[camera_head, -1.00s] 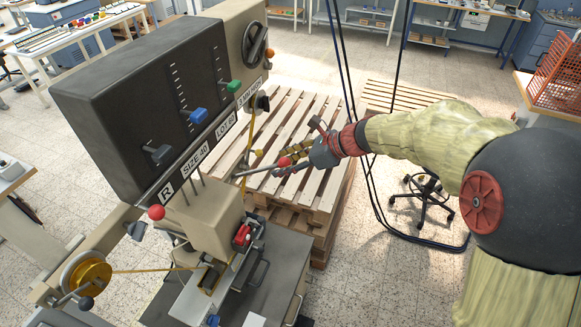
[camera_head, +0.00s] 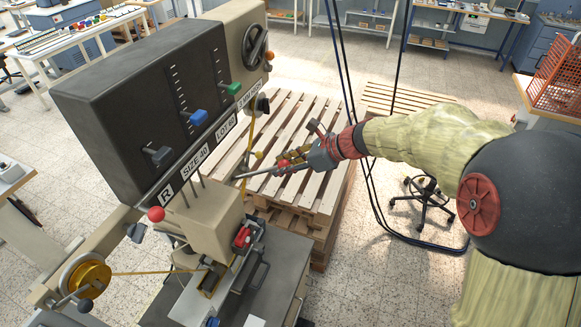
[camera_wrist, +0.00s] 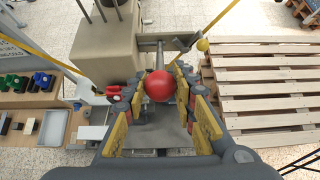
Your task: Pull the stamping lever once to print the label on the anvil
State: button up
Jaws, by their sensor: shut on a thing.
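The stamping machine (camera_head: 140,105) stands at left with a dark box on top and a beige press head (camera_head: 210,220). Its lever (camera_head: 258,172) is a thin grey bar sticking out to the right, roughly level. The lever's red ball knob (camera_wrist: 158,85) sits between my fingers in the wrist view. My gripper (camera_head: 285,165) is shut on this knob, which the fingers mostly hide in the head view. The anvil (camera_head: 211,281) is below the press head; I cannot make out the label on it.
A second red ball (camera_head: 156,213) and a gold foil reel (camera_head: 88,278) are on the machine's left side. A small yellow ball (camera_wrist: 202,45) hangs beside the lever. Wooden pallets (camera_head: 310,125) stand behind my gripper. Trays of small parts (camera_wrist: 30,100) show at the left in the wrist view.

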grip_shut()
jog(key=shift+s+d+f+b, duration=0.15)
jog(key=shift+d+f+b, duration=0.35)
jog(key=shift+f, duration=0.3)
jog(key=shift+s+d+f+b, duration=0.15)
jog(key=shift+d+f+b, duration=0.25)
jog(key=shift+f, duration=0.35)
jog(key=shift+s+d+f+b, duration=0.1)
jog(key=shift+d+f+b, duration=0.2)
jog(key=shift+f+b, duration=0.4)
jog(key=shift+s+d+f+b, duration=0.1)
jog(key=shift+d+f+b, duration=0.2)
jog(key=shift+f, duration=0.55)
jog(key=shift+s+d+f+b, duration=0.1)
jog(key=shift+d+f+b, duration=0.1)
jog(key=shift+f+b, duration=0.5)
jog(key=shift+s+d+f+b, duration=0.1)
jog(key=shift+d+f+b, duration=0.2)
jog(key=shift+f, duration=0.65)
jog(key=shift+a, duration=0.1)
